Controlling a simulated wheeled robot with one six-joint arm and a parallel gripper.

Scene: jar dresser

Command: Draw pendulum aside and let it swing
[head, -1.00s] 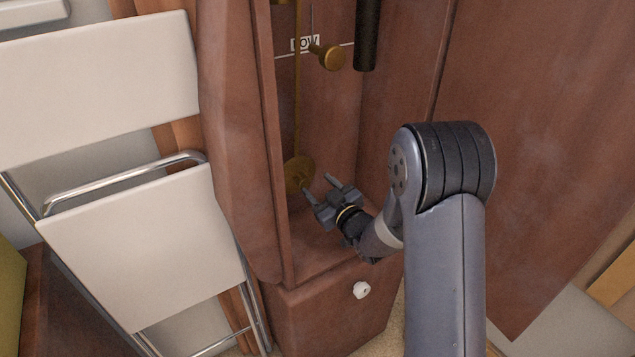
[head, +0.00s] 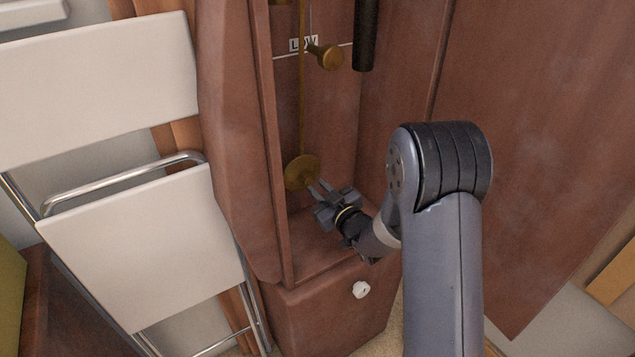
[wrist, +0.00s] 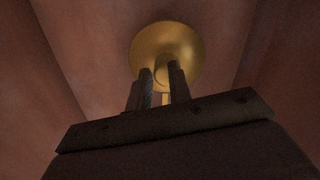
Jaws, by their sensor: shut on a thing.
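The pendulum's round brass bob (head: 302,172) hangs on a thin brass rod (head: 301,105) inside the open wooden clock case. In the wrist view the bob (wrist: 165,50) is straight ahead, just beyond the fingers. My gripper (head: 319,187) is at the bob's lower right edge in the head view. In the wrist view my gripper (wrist: 160,75) has its two fingers close together around a small brass piece (wrist: 166,98) under the bob. The exact contact is partly hidden by the fingers.
The clock case (head: 268,150) has a narrow opening with side walls close to the gripper. A white folding chair (head: 130,240) stands left. A white knob (head: 361,290) is below.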

